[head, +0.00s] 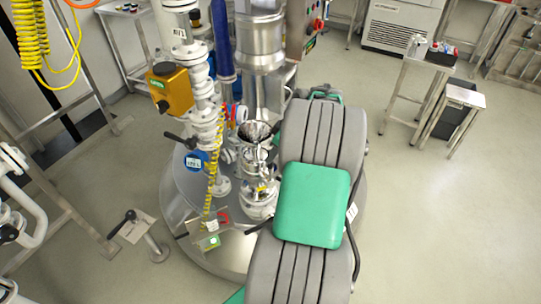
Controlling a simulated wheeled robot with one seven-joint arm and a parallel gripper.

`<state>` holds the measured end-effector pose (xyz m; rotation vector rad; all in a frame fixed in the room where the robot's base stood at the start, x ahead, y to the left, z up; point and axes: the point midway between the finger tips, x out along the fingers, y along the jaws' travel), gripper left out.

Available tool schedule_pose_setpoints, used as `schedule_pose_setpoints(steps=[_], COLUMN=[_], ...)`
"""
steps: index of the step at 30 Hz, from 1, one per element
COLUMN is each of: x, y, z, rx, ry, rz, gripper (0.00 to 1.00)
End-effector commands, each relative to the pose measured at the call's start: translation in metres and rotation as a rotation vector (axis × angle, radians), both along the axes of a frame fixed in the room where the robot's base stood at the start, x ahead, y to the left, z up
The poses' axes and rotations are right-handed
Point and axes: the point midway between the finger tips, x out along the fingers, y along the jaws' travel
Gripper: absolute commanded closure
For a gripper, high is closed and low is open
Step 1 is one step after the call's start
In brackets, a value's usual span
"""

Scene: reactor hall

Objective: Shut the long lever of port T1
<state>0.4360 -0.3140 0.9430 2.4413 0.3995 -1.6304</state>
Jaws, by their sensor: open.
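The reactor's steel lid (185,215) is in the middle of the head view, crowded with white flanged pipes and fittings. A steel port fitting (258,200) stands on the lid just left of my arm. A black lever (260,226) sticks out near its foot, partly hidden by my arm. Another black lever (180,139) is on the white pipe stack further left. I cannot read a T1 label, so I cannot tell which lever belongs to port T1. My grey and green arm covers the right of the lid. My gripper is not visible.
A yellow box (170,89) and a blue gauge (194,161) are on the white pipes. A yellow coiled cord (211,190) hangs beside them. A small stand with a black handle (130,216) is at left. The floor at right (440,220) is clear.

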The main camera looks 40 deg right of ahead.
Motion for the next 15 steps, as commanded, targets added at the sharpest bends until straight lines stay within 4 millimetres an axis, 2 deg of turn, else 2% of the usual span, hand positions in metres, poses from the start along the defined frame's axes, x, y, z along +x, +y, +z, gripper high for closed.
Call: schedule_pose_setpoints(steps=[3, 7, 15], x=[0.008, 0.015, 0.017], y=[0.004, 0.005, 0.005], z=[-0.021, -0.036, -0.041], rx=[0.003, 0.001, -0.002], ry=[0.003, 0.001, 0.0], rz=[-0.001, -0.001, -0.004], gripper=[0.59, 0.59, 0.59])
